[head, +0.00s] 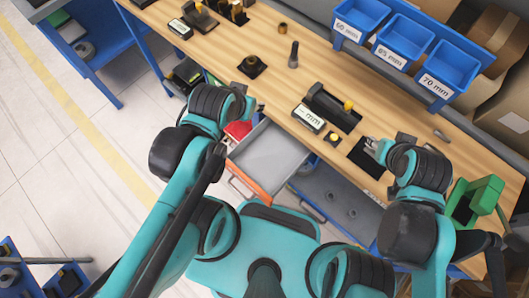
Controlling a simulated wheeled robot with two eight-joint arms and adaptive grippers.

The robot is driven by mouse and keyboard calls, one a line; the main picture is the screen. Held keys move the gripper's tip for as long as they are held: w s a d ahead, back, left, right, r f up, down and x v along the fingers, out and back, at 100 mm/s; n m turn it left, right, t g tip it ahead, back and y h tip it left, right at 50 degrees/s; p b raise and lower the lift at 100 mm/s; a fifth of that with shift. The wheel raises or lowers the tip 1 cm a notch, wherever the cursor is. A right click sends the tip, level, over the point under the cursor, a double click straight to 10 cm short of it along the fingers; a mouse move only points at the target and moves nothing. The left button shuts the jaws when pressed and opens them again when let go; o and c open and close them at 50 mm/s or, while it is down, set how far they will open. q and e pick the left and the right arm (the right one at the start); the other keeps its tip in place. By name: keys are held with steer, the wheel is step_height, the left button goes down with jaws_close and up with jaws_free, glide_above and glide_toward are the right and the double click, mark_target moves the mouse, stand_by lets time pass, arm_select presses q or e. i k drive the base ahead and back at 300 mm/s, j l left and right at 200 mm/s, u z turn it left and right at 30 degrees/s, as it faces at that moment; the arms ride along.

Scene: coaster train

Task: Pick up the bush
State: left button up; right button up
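A small brown cylindrical bush (282,28) stands upright on the wooden bench (330,75) towards the back. Another small dark part with a brass-coloured middle (333,138) sits on the bench near its front edge; I cannot tell whether it is a bush too. My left gripper (257,105) is at the bench's front edge, above the drawer area, apart from both. My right gripper (371,146) is over a black square pad (364,164) on the bench, to the right of the dark part. Both grippers are too small to tell whether they are open or shut.
Blue bins (433,75) marked 60, 65 and 70 mm line the back right. A black fixture (331,106) with a display stands mid-bench. A grey pin (293,54) and black block (252,66) stand left. An open drawer (268,160) juts forward. A green device (474,201) stands right.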

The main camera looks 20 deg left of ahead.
mark_target(251, 61)
steer(key=j, duration=0.4)
steer(key=k+j, duration=0.15)
steer(key=j, duration=0.2)
steer(key=j+z, duration=0.1)
steer(key=j, duration=0.3)
steer(key=k+j, duration=0.15)
steer(key=j, duration=0.25)
steer(key=i+j, duration=0.15)
steer(key=j, duration=0.15)
steer(key=i+j+z, duration=0.1)
steer(key=j, duration=0.25)
steer(key=i+j, duration=0.3)
steer(key=j, duration=0.35)
steer(key=i+j+z, duration=0.1)
steer(key=j, duration=0.2)
